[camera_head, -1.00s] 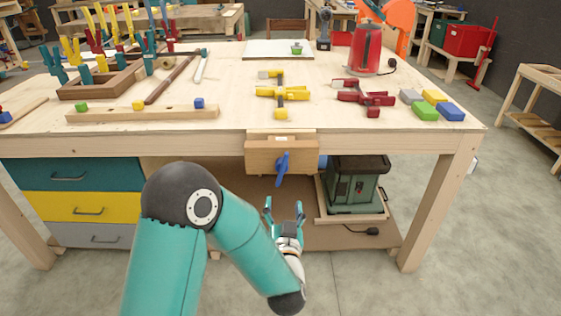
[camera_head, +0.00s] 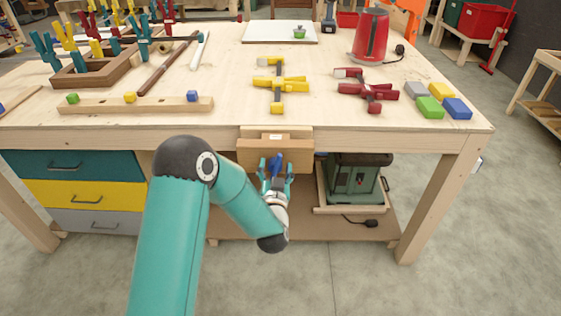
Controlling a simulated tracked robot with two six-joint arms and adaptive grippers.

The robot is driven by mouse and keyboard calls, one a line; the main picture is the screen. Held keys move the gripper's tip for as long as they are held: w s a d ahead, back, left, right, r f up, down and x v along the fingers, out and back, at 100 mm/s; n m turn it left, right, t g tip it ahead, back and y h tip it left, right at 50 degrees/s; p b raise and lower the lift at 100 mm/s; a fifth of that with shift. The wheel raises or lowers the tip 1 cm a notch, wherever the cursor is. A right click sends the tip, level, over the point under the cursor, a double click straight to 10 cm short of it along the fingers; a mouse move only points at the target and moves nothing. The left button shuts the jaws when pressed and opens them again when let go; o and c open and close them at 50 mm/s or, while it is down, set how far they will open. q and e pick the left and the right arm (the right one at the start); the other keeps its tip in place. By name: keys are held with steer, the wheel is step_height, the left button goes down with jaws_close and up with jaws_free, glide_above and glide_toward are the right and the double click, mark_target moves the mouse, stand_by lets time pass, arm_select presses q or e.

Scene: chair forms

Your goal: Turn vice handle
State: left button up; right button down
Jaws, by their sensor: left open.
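The wooden vice (camera_head: 300,153) is fixed to the front edge of the workbench (camera_head: 350,145). Its blue handle (camera_head: 276,163) sits on the vice's front face, roughly upright. My left gripper (camera_head: 275,174) is open just in front of and below the vice. Its two teal fingers stand on either side of the blue handle in the picture. I cannot tell whether they touch it. The lower part of the handle is partly hidden by the gripper. My right gripper is not in view.
Yellow clamps (camera_head: 280,84) and red clamps (camera_head: 368,92) lie on the bench top, with coloured blocks (camera_head: 430,107) at right. A green machine (camera_head: 356,180) stands on the lower shelf right of the gripper. Drawers (camera_head: 85,194) are at left. The floor in front is clear.

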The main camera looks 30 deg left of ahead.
arm_select(q)
steer(key=shift+w, duration=0.15)
steer(key=c, duration=1.1)
steer(key=shift+a, duration=0.15)
steer(key=shift+c, duration=0.2)
steer(key=shift+f+m+b, duration=0.15)
steer(key=shift+m+b, duration=0.25)
steer(key=shift+b, duration=0.2)
steer(key=shift+d+f+m+b, duration=0.15)
steer(key=shift+d+m+b, duration=0.1)
steer(key=shift+m+b, duration=0.7)
steer(key=shift+d+m+b, duration=0.1)
steer(key=shift+m+b, duration=0.4)
steer(key=shift+m, duration=0.65)
steer(key=shift+m+b, duration=0.35)
steer(key=shift+m, duration=0.45)
steer(key=shift+d, duration=0.1)
